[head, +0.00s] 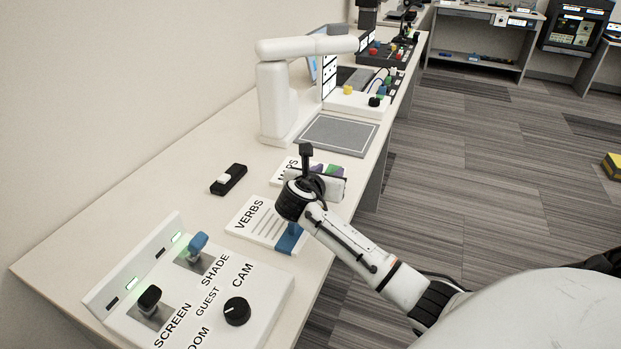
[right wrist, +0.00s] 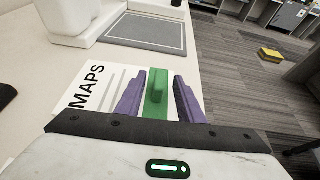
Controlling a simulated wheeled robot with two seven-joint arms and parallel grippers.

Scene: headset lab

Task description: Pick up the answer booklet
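Two white booklets lie on the long pale table. One is marked MAPS (right wrist: 88,88) and has a green band with a small raised green tab (right wrist: 157,90). The other is marked VERBS (head: 251,216) and has a blue band (head: 289,240). I cannot tell from any marking which is the answer booklet. My right gripper (right wrist: 158,98) is over the MAPS booklet, its purple fingers apart on either side of the green tab. It looks open, with narrow gaps beside the tab. In the head view my right wrist partly hides MAPS and VERBS. My left gripper is not in view.
A control panel (head: 262,290) with knobs and levers stands at the near end. A black switch box (head: 228,179) lies left of the booklets. Beyond them are a grey mat (head: 338,134) and a white arm-shaped stand (head: 275,100). The table's right edge is close.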

